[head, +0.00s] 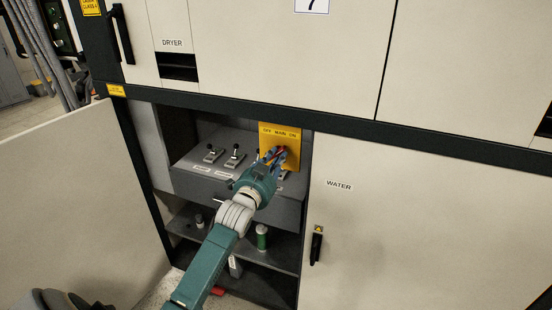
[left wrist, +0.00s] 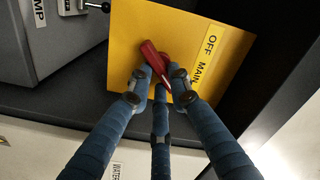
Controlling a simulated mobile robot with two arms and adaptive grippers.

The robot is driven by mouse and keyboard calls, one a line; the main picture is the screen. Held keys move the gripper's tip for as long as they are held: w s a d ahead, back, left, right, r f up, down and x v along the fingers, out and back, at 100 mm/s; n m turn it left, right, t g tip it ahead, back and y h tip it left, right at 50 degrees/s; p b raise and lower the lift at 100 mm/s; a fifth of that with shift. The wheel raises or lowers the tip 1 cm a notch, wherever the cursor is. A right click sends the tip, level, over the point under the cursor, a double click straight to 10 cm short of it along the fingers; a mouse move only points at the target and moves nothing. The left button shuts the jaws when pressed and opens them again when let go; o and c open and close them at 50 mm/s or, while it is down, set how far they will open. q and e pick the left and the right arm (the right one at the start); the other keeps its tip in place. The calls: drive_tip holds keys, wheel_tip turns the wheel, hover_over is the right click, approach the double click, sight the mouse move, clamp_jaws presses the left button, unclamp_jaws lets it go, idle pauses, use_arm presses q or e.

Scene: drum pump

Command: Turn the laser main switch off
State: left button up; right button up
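The laser main switch has a red handle (left wrist: 152,60) on a yellow plate (head: 270,135) marked "OFF MAIN ON". The plate fills the middle of the left wrist view (left wrist: 130,25), with "OFF" and "MAIN" readable and the rest of the label covered. My left gripper (head: 275,155) is at the handle, below the label. In the left wrist view its blue fingers (left wrist: 160,75) come together around the red handle and appear to touch it. The fingers hide part of the handle, so I cannot tell its exact setting. My right gripper is not in view.
Lever switches (head: 233,158) stand on the grey panel left of the plate. An open door (head: 70,210) is at left; the closed "WATER" door (head: 400,240) is at right. A green canister (head: 262,238) stands on the shelf below. The dark frame (head: 330,133) runs above the recess.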

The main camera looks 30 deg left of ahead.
use_arm(q)
drive_tip(key=shift+n, duration=0.3)
clamp_jaws()
drive_tip(key=n, duration=0.1)
drive_tip(key=n+p, duration=0.1)
drive_tip(key=shift+r+n, duration=0.2)
drive_tip(key=shift+n, duration=0.1)
drive_tip(key=n+p, duration=0.2)
drive_tip(key=n, duration=0.3)
drive_tip(key=shift+a+r, duration=0.15)
drive_tip(key=n, duration=0.3)
drive_tip(key=n+p, duration=0.1)
drive_tip(key=n, duration=0.2)
drive_tip(key=n+p, duration=0.1)
drive_tip(key=n, duration=0.2)
drive_tip(key=shift+s+a+n, duration=0.1)
drive_tip(key=shift+a+n, duration=0.2)
drive_tip(key=shift+a, duration=0.1)
drive_tip(key=o, duration=0.9)
unclamp_jaws()
